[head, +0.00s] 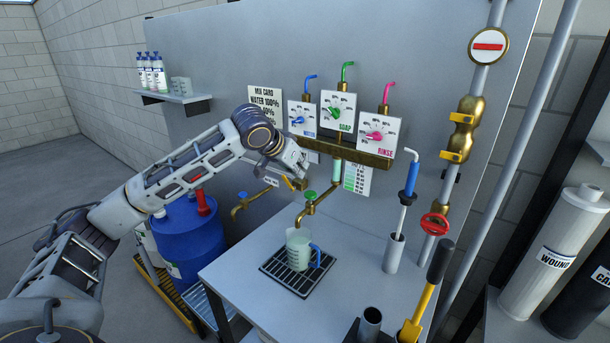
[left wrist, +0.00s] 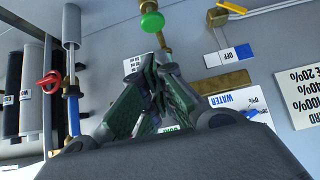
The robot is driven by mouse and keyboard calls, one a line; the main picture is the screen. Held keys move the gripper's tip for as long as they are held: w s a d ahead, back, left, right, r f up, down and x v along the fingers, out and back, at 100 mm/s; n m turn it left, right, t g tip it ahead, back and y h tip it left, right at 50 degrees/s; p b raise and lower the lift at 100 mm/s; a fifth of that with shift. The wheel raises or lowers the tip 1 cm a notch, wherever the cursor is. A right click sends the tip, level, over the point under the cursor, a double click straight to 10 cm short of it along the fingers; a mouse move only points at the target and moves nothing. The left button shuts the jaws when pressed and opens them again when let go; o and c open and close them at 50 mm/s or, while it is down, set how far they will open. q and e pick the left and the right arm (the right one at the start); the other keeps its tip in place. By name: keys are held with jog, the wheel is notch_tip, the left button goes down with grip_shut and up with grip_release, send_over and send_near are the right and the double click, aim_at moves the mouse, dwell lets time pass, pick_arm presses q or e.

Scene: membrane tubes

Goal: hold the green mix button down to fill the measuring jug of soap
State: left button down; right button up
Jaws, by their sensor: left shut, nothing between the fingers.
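The green mix button (head: 310,196) is a round knob on a brass tap over the table. It also shows in the left wrist view (left wrist: 152,21), just beyond my fingertips. My left gripper (head: 302,181) is shut and empty, close above and slightly left of the button; I cannot tell whether it touches. In the left wrist view its fingers (left wrist: 158,62) are closed together. The clear measuring jug (head: 299,247) with a blue handle stands upright below the tap and looks to hold pale green liquid. My right gripper is not in view.
The jug stands on a black drain grate (head: 274,266). Behind are the water, soap and rinse dials (head: 338,112) and a brass manifold (head: 345,148). A blue drum (head: 188,237) stands left of the table. A blue-handled plunger (head: 408,178) and red valve wheel (head: 434,224) are at right.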

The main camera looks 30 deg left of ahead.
pick_arm(q)
jog(key=shift+v, duration=1.15)
